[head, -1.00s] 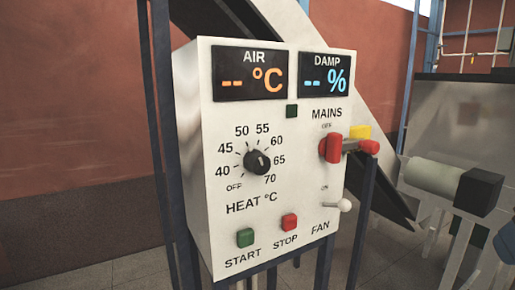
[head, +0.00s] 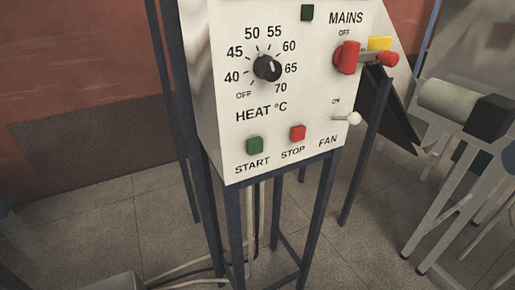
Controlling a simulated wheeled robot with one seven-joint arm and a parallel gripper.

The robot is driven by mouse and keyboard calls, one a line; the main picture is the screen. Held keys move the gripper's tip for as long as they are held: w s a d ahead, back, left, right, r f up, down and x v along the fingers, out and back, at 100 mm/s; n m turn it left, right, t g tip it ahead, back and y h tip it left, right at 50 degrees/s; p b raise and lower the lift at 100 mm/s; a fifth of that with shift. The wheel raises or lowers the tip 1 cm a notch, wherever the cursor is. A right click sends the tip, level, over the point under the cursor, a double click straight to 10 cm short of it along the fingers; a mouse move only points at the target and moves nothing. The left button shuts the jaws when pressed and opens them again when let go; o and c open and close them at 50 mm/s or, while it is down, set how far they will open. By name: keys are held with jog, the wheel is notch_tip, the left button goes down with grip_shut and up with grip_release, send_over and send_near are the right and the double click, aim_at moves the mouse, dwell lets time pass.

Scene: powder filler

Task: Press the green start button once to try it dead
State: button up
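The green start button (head: 254,146) sits low on the left of the white control panel (head: 222,110), above the word START. The red stop button (head: 297,133) is to its right. The black heat knob (head: 267,68) is above them. The red mains handle (head: 347,58) is at the panel's upper right, at the OFF end of its marks. A white fan toggle (head: 347,119) sticks out at the lower right. My gripper is not in view.
The panel stands on dark blue legs (head: 236,232) over a tiled floor (head: 110,220), with pale cables (head: 195,265) below. A machine with a pale cylinder (head: 447,98) and black end block stands at the right. Open floor lies at the left.

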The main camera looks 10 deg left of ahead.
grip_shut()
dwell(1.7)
